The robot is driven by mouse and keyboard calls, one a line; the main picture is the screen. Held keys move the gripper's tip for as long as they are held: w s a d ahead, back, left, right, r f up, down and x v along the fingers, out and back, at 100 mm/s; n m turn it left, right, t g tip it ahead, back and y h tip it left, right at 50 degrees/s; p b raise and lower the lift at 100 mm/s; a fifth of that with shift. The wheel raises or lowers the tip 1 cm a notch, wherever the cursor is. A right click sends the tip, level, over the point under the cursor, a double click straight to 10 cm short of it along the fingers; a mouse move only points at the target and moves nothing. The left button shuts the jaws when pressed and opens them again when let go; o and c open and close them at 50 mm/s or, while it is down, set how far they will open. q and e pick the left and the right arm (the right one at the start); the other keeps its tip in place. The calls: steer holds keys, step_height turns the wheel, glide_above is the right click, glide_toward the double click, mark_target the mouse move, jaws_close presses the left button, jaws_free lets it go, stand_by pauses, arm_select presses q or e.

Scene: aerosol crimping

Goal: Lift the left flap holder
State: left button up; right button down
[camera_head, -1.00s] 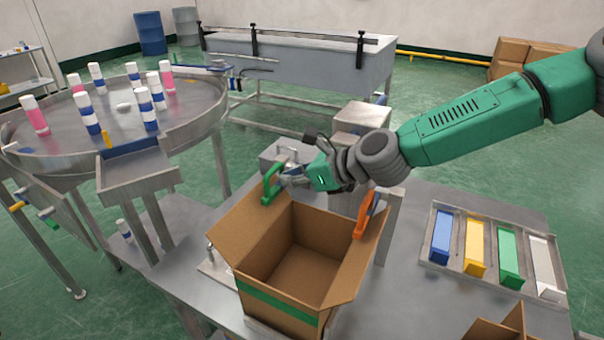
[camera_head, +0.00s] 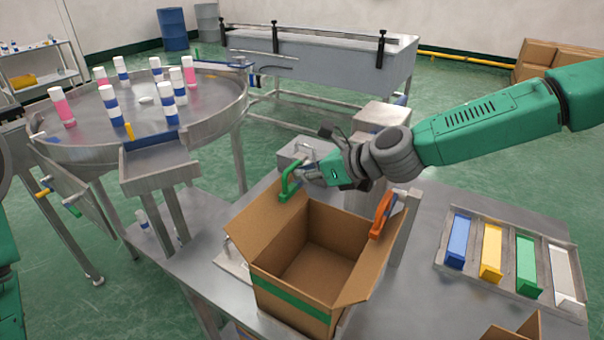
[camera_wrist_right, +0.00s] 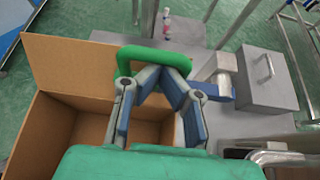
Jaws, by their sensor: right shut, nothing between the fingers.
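The left flap holder is a green clip (camera_head: 290,182) on the left rear rim of the open cardboard box (camera_head: 315,262). In the right wrist view the green holder (camera_wrist_right: 128,56) is a loop at the box's edge. My right gripper (camera_head: 303,174) is at this holder, its fingertips (camera_wrist_right: 157,72) against or just beside the loop. The gripper is shut with nothing held between the fingers. An orange flap holder (camera_head: 381,214) sits on the box's right side. A green part of my left arm shows at the left edge; its gripper is out of view.
The box stands on a metal table (camera_head: 428,262). A tray (camera_head: 447,268) with blue, yellow, green and white pieces lies to the right. A round metal turntable (camera_head: 200,112) with several pink and blue-white cans stands at left. A grey metal box (camera_wrist_right: 268,75) is beside the holder.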

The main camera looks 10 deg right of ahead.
steer(key=shift+w+a+r+m+g+y+p, duration=0.1)
steer(key=shift+w+r+m+g+y+p, duration=0.1)
steer(key=shift+r, duration=0.2)
steer(key=shift+w+a+r+m+g+y+p, duration=0.1)
steer(key=shift+r+m+p, duration=0.1)
steer(key=shift+r, duration=0.15)
steer(key=w+d+r+m+g+y+p, duration=0.2)
steer(key=w+d+r+m+y+p, duration=0.1)
steer(key=p, duration=0.3)
steer(key=shift+w+d+r+m, duration=0.55)
steer(key=shift+w+d+m, duration=0.15)
steer(key=shift+d, duration=0.3)
